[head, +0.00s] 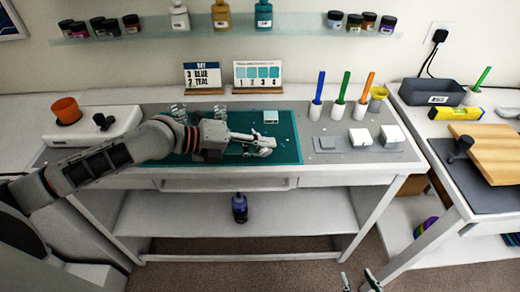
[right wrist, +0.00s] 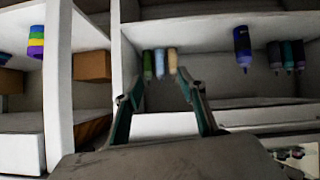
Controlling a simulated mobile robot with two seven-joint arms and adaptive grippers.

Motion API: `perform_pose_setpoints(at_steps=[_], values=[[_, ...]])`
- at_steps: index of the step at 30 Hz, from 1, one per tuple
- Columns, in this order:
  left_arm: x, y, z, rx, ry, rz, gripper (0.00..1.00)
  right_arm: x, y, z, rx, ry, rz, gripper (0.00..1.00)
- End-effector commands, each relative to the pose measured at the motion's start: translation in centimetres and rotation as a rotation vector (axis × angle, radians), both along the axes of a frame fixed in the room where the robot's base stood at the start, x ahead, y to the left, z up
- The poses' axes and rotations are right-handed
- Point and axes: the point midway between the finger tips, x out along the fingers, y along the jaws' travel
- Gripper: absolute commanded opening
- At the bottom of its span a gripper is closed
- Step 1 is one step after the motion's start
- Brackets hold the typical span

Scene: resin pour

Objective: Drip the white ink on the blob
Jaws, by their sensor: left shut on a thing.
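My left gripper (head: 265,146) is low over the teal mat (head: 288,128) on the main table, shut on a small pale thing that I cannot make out. I cannot identify the blob; the gripper and arm cover part of the mat. I cannot tell which container is the white ink; a white bottle (head: 179,17) stands on the glass shelf. My right gripper (head: 359,281) is at the bottom of the head view, open and empty. Its spread fingers show in the right wrist view (right wrist: 160,100).
Clear cups (head: 178,112) stand at the mat's back left. Two cards (head: 202,76) stand behind. Blue, green and orange tools (head: 342,88) stand upright at right. A purple bottle (head: 239,207) is on the lower shelf. Several bottles (right wrist: 242,48) face my right gripper.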

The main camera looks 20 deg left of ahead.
Motion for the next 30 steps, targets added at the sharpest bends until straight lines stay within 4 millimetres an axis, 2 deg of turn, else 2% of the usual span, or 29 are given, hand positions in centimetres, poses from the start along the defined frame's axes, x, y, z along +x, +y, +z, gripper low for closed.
perform_pose_setpoints(at_steps=[1,11,18,24,25,27,30], values=[[0.0,0.0,-0.6,-0.019,0.018,0.001,0.0,-0.2,-0.1,-1.4,-0.002,0.007,-0.001,0.4],[-0.1,-0.2,-0.9,-0.126,0.118,0.0,0.0,-1.3,-0.4,-6.2,-0.009,0.042,-0.002,0.4],[-0.2,-0.3,-1.7,-0.217,0.21,0.001,0.0,-2.4,-0.8,-10.0,-0.031,0.071,0.002,0.4],[-0.2,-0.3,-1.7,-0.315,0.304,0.002,0.0,-1.5,-1.7,-11.2,-0.061,0.055,0.001,0.4],[-0.3,-0.3,-1.0,-0.31,0.293,0.002,0.0,-0.6,-1.8,-9.8,-0.065,0.032,0.0,0.4],[-0.3,-0.3,-0.5,-0.307,0.286,0.0,0.0,0.0,-1.9,-9.2,-0.067,0.02,-0.002,0.4],[-0.2,-0.3,-0.6,-0.318,0.295,0.001,0.0,-0.1,-1.8,-9.6,-0.064,0.022,-0.001,0.4]])
